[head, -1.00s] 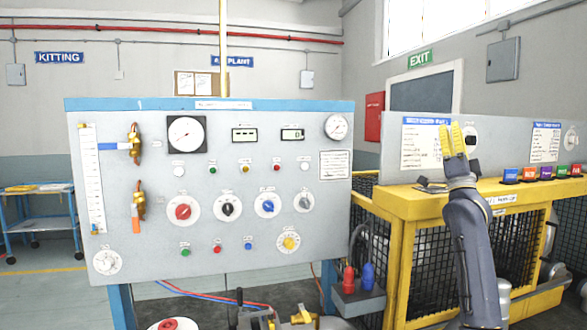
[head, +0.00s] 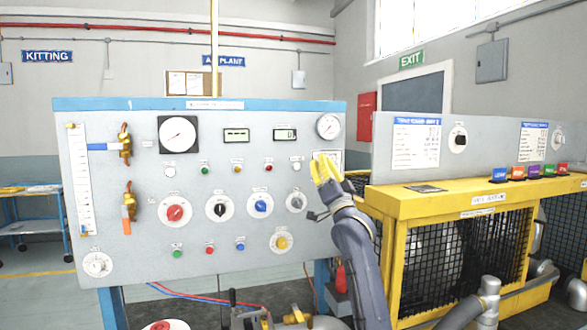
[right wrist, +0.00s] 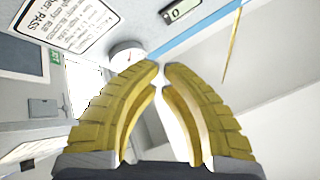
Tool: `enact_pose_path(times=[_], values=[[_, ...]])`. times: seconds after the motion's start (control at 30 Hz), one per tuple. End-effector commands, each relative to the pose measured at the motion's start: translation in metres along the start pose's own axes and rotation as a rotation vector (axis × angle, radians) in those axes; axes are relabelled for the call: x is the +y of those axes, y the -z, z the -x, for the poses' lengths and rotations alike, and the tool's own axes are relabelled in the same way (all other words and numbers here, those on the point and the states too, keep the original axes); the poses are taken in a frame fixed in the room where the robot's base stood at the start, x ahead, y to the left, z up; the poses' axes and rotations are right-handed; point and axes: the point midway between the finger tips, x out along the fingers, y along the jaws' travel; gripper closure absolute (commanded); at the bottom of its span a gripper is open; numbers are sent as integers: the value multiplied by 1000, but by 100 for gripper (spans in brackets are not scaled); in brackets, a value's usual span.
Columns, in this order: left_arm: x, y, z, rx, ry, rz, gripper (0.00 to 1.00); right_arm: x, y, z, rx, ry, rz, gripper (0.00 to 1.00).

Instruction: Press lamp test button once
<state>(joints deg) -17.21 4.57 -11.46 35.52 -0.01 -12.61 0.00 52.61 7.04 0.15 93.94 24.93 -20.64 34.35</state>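The grey test panel (head: 110,225) has small indicators along its middle row: white (head: 170,172), green (head: 205,168), amber (head: 238,168), red (head: 268,167) and white (head: 297,166). Below the knobs are small green (head: 177,254), red (head: 209,250) and blue (head: 240,247) buttons. Their labels are too small to read, so I cannot tell which is the lamp test button. My right gripper (head: 326,168) is in front of the panel's right edge, partly covering the printed placard. In the right wrist view its yellow fingertips (right wrist: 161,66) nearly meet, with nothing between them. My left gripper is out of view.
The panel carries red (head: 174,209), black (head: 219,208), blue (head: 261,205) and yellow (head: 282,240) knobs. A yellow caged bench (head: 400,200) stands close on the right. Pipes and fittings (head: 290,318) lie below the panel. The space before the panel's left side is clear.

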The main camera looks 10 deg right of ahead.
Motion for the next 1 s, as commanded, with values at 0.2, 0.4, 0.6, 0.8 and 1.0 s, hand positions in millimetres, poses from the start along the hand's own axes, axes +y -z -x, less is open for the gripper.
enact_pose_path(times=[0.2, 0.4, 0.6, 0.8, 1.0], values=[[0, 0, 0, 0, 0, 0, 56, -11, -23, 2, -37, 0, -5, 100], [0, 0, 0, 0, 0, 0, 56, -13, -27, 3, -45, 1, -5, 100], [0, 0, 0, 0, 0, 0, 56, -13, -27, 3, -45, 1, -6, 100], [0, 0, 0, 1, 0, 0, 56, -11, -29, -1, -46, 0, -5, 100], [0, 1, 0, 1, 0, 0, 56, -3, -37, -14, -46, -1, -6, 100]])
